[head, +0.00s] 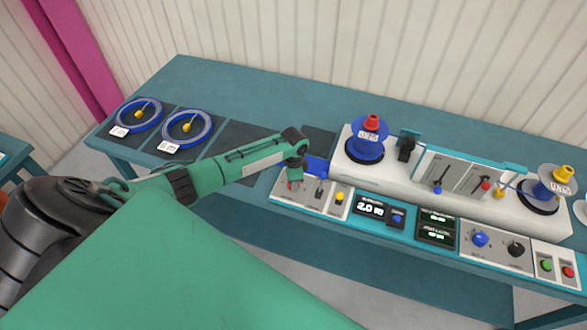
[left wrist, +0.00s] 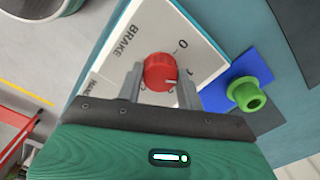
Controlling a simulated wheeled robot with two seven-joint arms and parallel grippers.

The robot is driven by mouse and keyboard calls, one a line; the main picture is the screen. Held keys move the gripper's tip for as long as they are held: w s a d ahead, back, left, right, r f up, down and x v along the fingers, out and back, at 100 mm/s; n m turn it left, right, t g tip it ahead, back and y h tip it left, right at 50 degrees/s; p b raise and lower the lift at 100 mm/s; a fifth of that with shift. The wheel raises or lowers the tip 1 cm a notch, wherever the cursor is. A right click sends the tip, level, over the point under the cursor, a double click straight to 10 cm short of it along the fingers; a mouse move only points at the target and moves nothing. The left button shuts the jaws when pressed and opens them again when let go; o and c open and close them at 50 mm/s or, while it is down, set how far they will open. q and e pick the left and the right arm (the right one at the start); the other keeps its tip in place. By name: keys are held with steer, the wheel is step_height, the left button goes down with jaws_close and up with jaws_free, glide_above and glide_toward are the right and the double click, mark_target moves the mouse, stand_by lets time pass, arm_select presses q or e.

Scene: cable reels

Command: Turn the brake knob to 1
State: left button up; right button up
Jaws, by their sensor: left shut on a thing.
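The red brake knob (left wrist: 160,70) sits on a pale panel (left wrist: 128,50) lettered BRAKE in the left wrist view. My left gripper (left wrist: 161,88) has one finger on each side of the knob and is shut on it. A white pointer line shows on the knob, towards the lower right in that view. A 0 is printed above right of the knob; other scale marks are partly hidden by the fingers, and I cannot read which mark the pointer meets. In the head view my left gripper (head: 294,181) reaches down over the knob at the console's left end. My right gripper is not in view.
A blue plate (left wrist: 221,96) with a green cylinder (left wrist: 248,94) lies close beside the panel. The console has a lever, a yellow button (head: 339,196), displays and a blue knob (head: 480,239). Reels (head: 365,146) stand behind. Blue cable coils (head: 187,127) lie at the left.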

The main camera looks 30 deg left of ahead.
arm_select(q)
steer(key=shift+a+r, duration=0.1)
steer(key=o, duration=1)
step_height(320, 180, up, 14)
steer(key=b, duration=0.3)
steer(key=shift+b, duration=0.3)
